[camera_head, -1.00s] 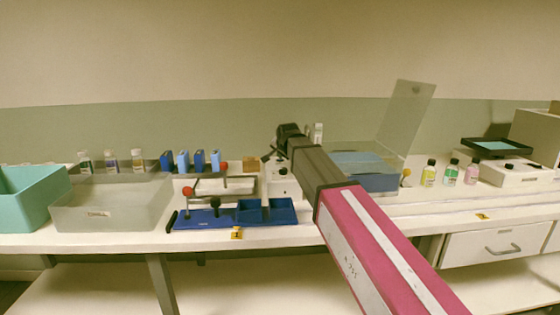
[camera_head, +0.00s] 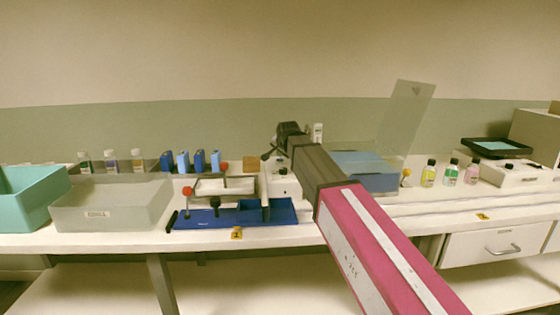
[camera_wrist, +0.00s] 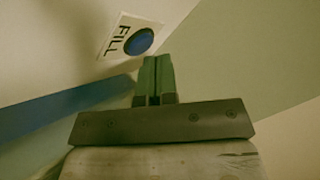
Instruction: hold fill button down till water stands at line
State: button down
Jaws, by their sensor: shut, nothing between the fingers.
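A round blue button (camera_wrist: 139,41) sits on a white panel marked FILL in the wrist view. My gripper (camera_wrist: 155,62) is shut and empty, its fingertips just below and right of the button in that picture. Whether they touch the panel cannot be told; the button's face shows uncovered. In the head view a clear tank (camera_head: 372,188) with blue contents stands behind my arm, its clear lid (camera_head: 408,118) raised. My arm hides part of the tank; I cannot make out a fill line. My fingertips cannot be made out in the head view.
A blue tray (camera_head: 230,219) with a red-knobbed fixture stands left of my arm. A grey bin (camera_head: 110,214) and a teal bin (camera_head: 35,205) are farther left. Small bottles (camera_head: 429,173) stand right of the tank. A drawer (camera_head: 495,245) is below the bench at right.

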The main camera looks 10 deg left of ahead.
aim_at(281, 159)
jog(key=shift+r, duration=0.45)
jog(key=shift+r, duration=0.15)
jog(key=shift+r, duration=2.35)
